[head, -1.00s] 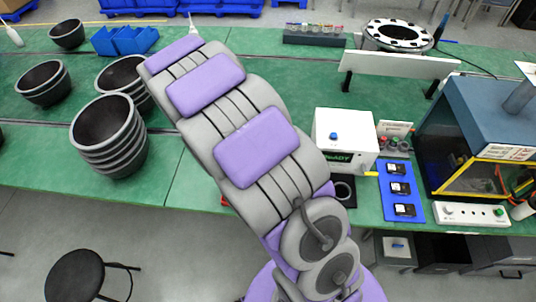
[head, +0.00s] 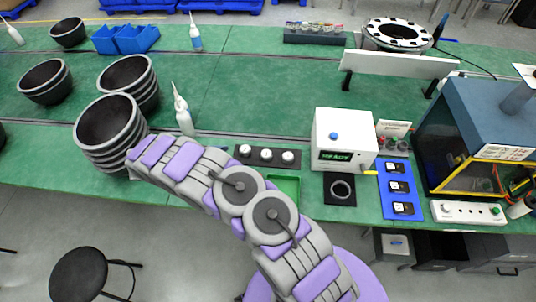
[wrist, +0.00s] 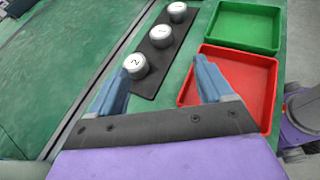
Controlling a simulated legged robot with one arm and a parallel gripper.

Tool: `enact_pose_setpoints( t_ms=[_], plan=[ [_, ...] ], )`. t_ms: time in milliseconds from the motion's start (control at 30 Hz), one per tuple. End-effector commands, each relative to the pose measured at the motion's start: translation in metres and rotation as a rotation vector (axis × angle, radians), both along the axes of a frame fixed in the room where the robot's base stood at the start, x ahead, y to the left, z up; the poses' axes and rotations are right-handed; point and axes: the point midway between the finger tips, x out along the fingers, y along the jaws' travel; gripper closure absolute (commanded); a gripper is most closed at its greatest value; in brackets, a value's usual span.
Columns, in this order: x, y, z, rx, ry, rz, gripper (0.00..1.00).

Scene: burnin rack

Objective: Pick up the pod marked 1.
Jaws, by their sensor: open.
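Three white round pods stand in a row on a dark strip (wrist: 150,80). In the wrist view the nearest pod (wrist: 134,65) reads 2. The middle pod (wrist: 161,36) has a small mark that looks like 1, and the mark on the farthest pod (wrist: 177,12) is too small to read. In the head view the row shows as a left pod (head: 245,150), a middle pod (head: 266,154) and a right pod (head: 288,156). My gripper (wrist: 160,75) is open and empty, its blue fingers apart, with pod 2 beyond the left finger. I cannot make out my gripper in the head view.
A red tray (wrist: 258,110) lies to the right of the strip, with a green tray (wrist: 247,27) beyond it. A white box (head: 344,128) with a display stands right of the pods. A white bottle (head: 185,122) and dark ribbed bowls (head: 112,150) stand to the left.

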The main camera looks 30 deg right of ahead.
Motion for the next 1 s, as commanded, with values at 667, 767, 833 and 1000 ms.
enact_pose_setpoints(
  t_ms=[667,767,833,1000],
  plan=[
    [-0.006,-0.102,-0.048,0.003,0.008,0.008,0.2],
    [-0.006,-0.107,-0.051,0.0,0.007,0.008,0.2],
    [-0.006,-0.109,-0.052,-0.001,0.006,0.008,0.2],
    [-0.008,-0.126,-0.06,0.002,0.007,0.005,0.2]
  ],
)
